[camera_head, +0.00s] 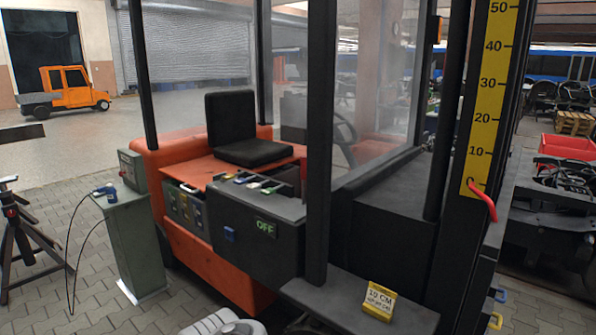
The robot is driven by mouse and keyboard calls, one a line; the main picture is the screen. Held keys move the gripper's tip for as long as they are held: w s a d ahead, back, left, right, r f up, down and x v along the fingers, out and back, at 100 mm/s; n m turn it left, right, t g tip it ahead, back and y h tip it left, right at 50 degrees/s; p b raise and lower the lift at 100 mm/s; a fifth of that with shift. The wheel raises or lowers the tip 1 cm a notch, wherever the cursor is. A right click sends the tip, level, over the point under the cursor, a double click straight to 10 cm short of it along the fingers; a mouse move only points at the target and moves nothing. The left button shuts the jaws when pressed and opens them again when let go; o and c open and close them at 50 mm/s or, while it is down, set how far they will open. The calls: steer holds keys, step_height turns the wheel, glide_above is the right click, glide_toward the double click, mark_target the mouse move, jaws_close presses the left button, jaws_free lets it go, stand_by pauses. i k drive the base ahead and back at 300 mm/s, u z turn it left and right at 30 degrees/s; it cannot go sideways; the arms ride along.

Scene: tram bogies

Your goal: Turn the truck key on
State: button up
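The truck is an orange and black forklift (215,270) in the middle of the view, with a black seat (245,135). A dark box (285,250) on its side carries a display with green letters reading OFF (265,228). A small blue piece (229,234), which looks like the key, sits on the same face, left of the display. Its exact turn is too small to tell. The fingers of my gripper are not in view. A rounded white and grey part, probably of my arm, shows at the bottom edge, below the box and apart from it.
A green-grey post (137,245) with a blue cabled tool (104,191) stands left of the truck. A black tripod (22,235) is at the far left. A black upright (319,150) rises right of the box. A yellow 10 CM sign (379,300) sits front right. Paving at front left is clear.

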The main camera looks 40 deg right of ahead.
mark_target(217, 177)
steer(key=z, duration=0.2)
steer(key=i, duration=3.85)
steer(key=u, duration=0.7)
